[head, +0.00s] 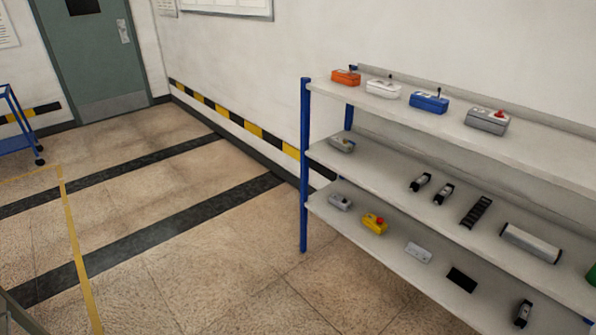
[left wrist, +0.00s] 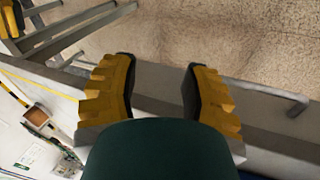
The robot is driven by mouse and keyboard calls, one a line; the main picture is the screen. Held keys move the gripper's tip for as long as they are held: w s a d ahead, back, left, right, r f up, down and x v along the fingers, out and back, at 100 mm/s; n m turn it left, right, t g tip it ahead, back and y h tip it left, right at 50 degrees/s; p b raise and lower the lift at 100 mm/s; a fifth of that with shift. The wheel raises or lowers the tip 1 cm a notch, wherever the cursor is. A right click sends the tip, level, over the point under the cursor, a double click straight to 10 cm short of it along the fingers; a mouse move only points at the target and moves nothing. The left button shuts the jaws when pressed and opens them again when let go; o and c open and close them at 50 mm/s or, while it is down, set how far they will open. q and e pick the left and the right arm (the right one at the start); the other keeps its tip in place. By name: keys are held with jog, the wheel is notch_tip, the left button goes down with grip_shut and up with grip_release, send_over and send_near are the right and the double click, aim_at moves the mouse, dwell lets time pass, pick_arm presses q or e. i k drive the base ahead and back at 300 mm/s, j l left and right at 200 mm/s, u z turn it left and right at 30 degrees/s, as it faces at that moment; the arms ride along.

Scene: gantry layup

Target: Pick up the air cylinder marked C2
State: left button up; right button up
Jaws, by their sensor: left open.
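The middle shelf in the head view holds two short black-and-silver cylinder-like parts, one on the left (head: 420,182) and one just right of it (head: 443,193). A longer silver cylinder with dark ends (head: 530,242) lies further right on that shelf. A similar short black-and-silver part (head: 523,313) is on the bottom shelf. No C2 marking is legible on any of them. My left gripper (left wrist: 160,70) shows in the left wrist view with its yellow fingers spread apart and nothing between the tips. It is away from the shelf parts. My right gripper is not in view.
The shelf rack (head: 304,165) has blue posts and stands along the wall. Its top shelf holds several coloured switch boxes; a black ribbed part (head: 476,211) lies on the middle shelf. The tiled floor (head: 190,235) left of it is clear. A blue cart (head: 18,140) stands far left.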

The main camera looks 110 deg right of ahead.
aim_at(441, 196)
jog(key=z, duration=4.8)
jog(key=i+j, duration=0.8)
jog(key=i+j+z, duration=0.15)
jog(key=z, duration=0.35)
jog(key=i+j+z, duration=0.15)
jog(key=j+z, duration=0.2)
jog(key=z, duration=0.15)
